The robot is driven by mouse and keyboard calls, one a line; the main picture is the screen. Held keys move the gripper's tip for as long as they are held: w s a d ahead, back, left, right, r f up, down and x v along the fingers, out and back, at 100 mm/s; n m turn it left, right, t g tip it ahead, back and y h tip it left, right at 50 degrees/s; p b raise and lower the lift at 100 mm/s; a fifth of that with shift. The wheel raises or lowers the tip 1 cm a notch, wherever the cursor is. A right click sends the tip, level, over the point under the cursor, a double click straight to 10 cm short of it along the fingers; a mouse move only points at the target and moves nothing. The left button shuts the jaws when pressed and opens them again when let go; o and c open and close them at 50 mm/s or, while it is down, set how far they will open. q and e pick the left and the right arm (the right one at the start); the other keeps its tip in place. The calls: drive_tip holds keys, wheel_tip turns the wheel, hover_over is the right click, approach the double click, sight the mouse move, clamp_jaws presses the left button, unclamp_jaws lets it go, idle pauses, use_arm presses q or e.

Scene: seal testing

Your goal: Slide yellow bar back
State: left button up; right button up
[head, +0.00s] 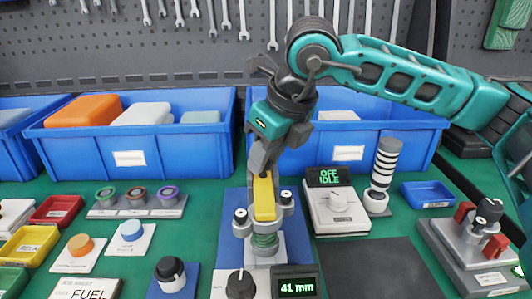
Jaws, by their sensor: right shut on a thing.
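The yellow bar (264,202) lies lengthwise between two grey posts with dark knobs on the test fixture (263,247), in the middle of the bench. My right gripper (262,172) points down at the bar's far end and is shut on it. The gripper hides that end of the bar. My left gripper is not in view.
A display reading 41 mm (297,288) and a dark knob (240,284) are in front of the fixture. A device reading OFF IDLE (336,209) and a striped cylinder (383,168) stand to its right. Blue bins (130,158) line the back. A dark mat (375,268) is clear.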

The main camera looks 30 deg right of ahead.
clamp_jaws()
drive_tip(key=w+d, duration=0.3)
drive_tip(key=w, duration=0.3)
drive_tip(key=shift+w+d, duration=0.15)
drive_tip(key=shift+w, duration=0.2)
drive_tip(key=shift+r, duration=0.15)
drive_tip(key=shift+o, duration=0.8)
unclamp_jaws()
drive_tip(key=shift+o, duration=1.4)
drive_tip(key=shift+w, duration=0.1)
drive_tip(key=shift+o, duration=0.7)
